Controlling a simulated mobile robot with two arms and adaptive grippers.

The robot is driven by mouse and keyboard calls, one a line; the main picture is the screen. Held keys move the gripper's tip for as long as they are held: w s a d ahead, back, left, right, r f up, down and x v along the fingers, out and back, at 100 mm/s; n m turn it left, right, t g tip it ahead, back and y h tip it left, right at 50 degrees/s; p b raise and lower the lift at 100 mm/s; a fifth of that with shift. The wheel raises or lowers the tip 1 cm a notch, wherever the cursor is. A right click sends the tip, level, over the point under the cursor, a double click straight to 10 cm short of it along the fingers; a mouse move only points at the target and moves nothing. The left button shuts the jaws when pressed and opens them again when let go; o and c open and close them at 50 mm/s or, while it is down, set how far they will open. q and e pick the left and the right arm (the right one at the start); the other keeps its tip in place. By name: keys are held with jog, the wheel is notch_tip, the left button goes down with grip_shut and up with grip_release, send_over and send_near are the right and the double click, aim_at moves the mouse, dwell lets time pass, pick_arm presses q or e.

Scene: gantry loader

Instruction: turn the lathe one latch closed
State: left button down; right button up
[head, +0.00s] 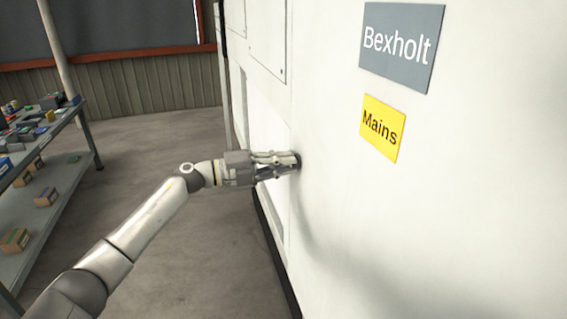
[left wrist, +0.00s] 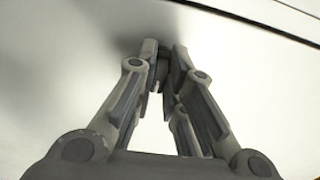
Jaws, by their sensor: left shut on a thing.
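The latch (head: 298,160) is a small dark knob on the white side panel of the machine (head: 450,220). My left gripper (head: 284,163) reaches it from the left and is shut on it, with its fingertips at the panel. In the left wrist view the fingers (left wrist: 162,58) close around a small dark piece, the latch (left wrist: 162,68), against the white panel. The fingers hide most of the latch, so I cannot tell which way it is turned. My right gripper is in neither view.
A grey sign (head: 402,45) reading "Bexholt" and a yellow "Mains" label (head: 382,128) are on the panel above right. A shelf rack (head: 75,185) with small boxes stands at the left. The concrete floor (head: 190,240) between rack and machine is clear.

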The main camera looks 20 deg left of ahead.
pick_arm(q)
jog(key=c, duration=1.5)
grip_release()
jog(key=shift+a, duration=0.1)
jog(key=v, duration=1.1)
jog(key=shift+s+a, duration=0.25)
jog(key=shift+a, duration=0.05)
jog(key=shift+f, duration=0.15)
